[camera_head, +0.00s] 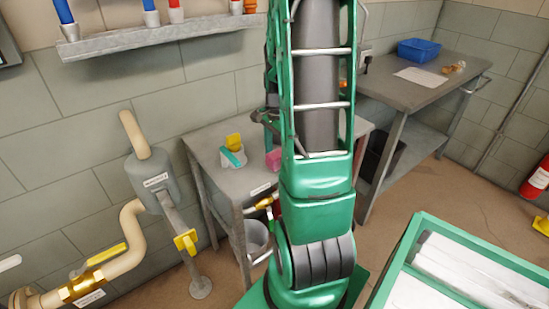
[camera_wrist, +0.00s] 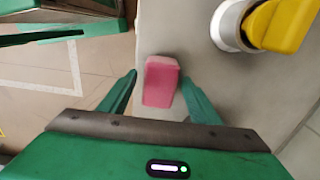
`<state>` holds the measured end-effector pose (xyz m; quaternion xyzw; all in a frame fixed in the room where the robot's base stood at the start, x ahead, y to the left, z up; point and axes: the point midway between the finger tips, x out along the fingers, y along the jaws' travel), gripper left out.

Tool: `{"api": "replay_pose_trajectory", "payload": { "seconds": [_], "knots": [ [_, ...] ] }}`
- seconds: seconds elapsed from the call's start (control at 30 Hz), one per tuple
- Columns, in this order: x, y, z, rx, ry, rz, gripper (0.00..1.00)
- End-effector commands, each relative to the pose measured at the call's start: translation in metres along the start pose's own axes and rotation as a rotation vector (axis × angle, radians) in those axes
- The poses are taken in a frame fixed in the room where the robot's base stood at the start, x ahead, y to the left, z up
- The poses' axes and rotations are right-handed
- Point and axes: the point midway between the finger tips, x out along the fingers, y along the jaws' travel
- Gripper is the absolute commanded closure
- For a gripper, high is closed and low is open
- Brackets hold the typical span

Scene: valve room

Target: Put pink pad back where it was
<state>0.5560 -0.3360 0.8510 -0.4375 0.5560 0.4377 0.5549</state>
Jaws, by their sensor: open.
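The pink pad (camera_wrist: 160,80) sits on the grey table (camera_wrist: 205,68), close to the table's edge, in the wrist view. My gripper (camera_wrist: 159,81) is open, with one green finger on each side of the pad's near part. I cannot tell whether either finger touches it. In the head view, part of the pad (camera_head: 273,159) shows on the small grey table (camera_head: 228,179), just left of my arm.
A white and teal item (camera_head: 233,158) with a yellow piece (camera_head: 233,141) stands left of the pad. A second table (camera_head: 430,88) with a blue bin (camera_head: 419,50) is at the back right. Pipes with a yellow handle (camera_head: 186,241) are at left.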

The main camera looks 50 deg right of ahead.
Motion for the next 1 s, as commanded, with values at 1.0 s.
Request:
{"api": "replay_pose_trajectory", "payload": {
  "seconds": [1.0],
  "knots": [
    [-0.129,0.060,0.063,-0.460,0.009,0.000,0.43]
  ]
}}
